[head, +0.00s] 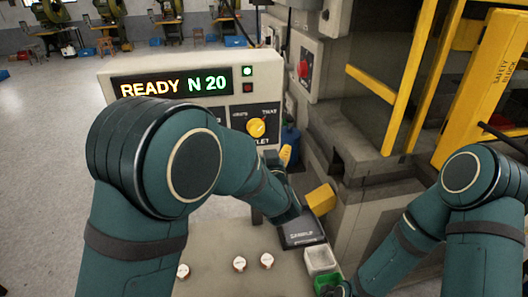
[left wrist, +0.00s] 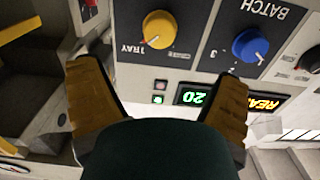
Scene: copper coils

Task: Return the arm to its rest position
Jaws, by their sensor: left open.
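My left arm comes in from the left and reaches forward across the front of the control panel (head: 115,80). My left gripper (head: 303,177) is open and empty, with its two yellow fingers spread to the right of the panel. In the left wrist view the spread fingers (left wrist: 158,97) have nothing between them, and the panel shows upside down beyond them. My right arm is at the lower right of the head view; its gripper is not visible.
The panel display (head: 173,84) reads READY N 20, with a green light lit. A yellow knob (head: 257,128) and a blue knob (left wrist: 250,46) are on the panel. A dark labelled tray (head: 303,232), white tray (head: 320,260) and green tray (head: 328,282) stand at the worktable's right.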

